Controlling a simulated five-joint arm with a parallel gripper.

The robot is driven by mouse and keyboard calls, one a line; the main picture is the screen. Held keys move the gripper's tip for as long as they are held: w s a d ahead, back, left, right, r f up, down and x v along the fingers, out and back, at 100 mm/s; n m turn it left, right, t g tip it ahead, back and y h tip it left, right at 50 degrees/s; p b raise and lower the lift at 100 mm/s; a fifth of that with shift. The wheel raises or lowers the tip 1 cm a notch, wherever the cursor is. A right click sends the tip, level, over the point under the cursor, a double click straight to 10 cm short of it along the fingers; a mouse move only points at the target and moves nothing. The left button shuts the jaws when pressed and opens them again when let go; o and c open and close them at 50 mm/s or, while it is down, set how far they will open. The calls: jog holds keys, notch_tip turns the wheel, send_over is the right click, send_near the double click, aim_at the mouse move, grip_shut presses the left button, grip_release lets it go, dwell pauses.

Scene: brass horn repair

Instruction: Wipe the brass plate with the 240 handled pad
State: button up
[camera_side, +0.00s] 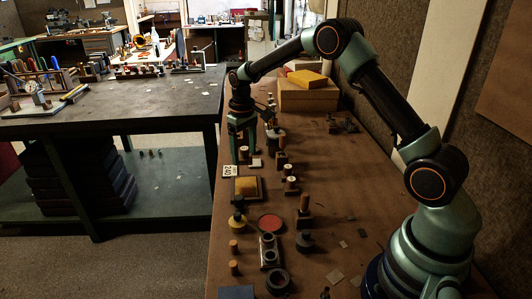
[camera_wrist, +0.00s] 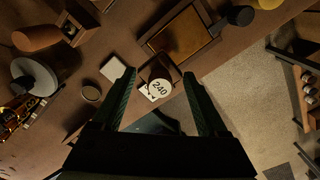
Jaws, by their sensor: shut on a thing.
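My gripper (camera_side: 242,145) points down over the left edge of the long brown bench in the side view. In the wrist view its two fingers (camera_wrist: 160,76) stand either side of the 240 handled pad (camera_wrist: 159,70), a dark brown block with a round white "240" label on top. I am shut on this pad; whether its underside touches the bench I cannot tell. The brass plate (camera_side: 247,187) is a yellow square on a dark base, nearer the side camera than my gripper.
A white "240" card (camera_side: 229,171) lies by the bench edge. Other handled pads with round labels (camera_side: 290,185) stand right of the plate. A small white block (camera_side: 256,163) lies close by. A red disc (camera_side: 270,223) and dark pieces lie nearer. Boxes (camera_side: 307,95) stand farther back.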

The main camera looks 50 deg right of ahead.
notch_tip(320, 180, up, 2)
jog(key=shift+r, duration=0.2)
dwell(0.5)
